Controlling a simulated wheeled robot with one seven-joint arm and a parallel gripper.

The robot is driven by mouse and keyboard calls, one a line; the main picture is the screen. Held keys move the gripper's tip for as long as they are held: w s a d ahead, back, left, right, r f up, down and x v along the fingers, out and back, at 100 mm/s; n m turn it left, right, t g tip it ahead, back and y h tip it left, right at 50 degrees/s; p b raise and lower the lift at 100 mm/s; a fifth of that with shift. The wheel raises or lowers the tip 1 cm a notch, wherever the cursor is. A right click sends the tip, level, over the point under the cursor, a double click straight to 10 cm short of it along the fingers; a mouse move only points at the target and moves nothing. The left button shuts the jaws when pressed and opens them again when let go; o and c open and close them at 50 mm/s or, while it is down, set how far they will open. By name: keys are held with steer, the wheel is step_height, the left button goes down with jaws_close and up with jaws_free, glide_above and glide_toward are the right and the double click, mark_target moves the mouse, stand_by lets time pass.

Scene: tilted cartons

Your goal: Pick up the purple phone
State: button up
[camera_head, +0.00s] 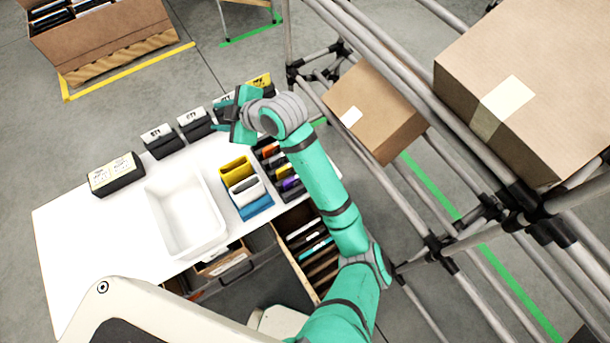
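A small purple patch, which looks like the purple phone (290,183), shows in a row of dark slim items with orange and yellow ones at the right end of the white table (60,225). My green forearm passes close beside the row and may hide part of it. My gripper (232,118) is at the end of the arm, above the back part of the table, up and left of the purple item and apart from it.
A white bin (185,215) and yellow, white and blue holders (240,185) stand on the table. Black labelled boxes (160,140) line its back edge. A tilted carton (290,268) of slim items sits below. A pipe rack with cartons (375,110) stands close on the right.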

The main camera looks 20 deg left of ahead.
steer(key=w+d+f+n+g+h, duration=0.1)
steer(key=d+f+n+h, duration=0.3)
steer(key=d, duration=0.7)
steer(key=w+d+f+n+g+h, duration=0.1)
steer(key=d+f+h, duration=0.3)
steer(key=d+h, duration=0.55)
steer(key=f+y, duration=0.1)
steer(key=f, duration=0.2)
steer(key=d+f+y, duration=0.1)
steer(key=f, duration=0.2)
steer(key=s+f+y, duration=0.1)
steer(key=f, duration=0.2)
steer(key=shift+d+f, duration=0.3)
steer(key=shift+d, duration=0.1)
jaws_close()
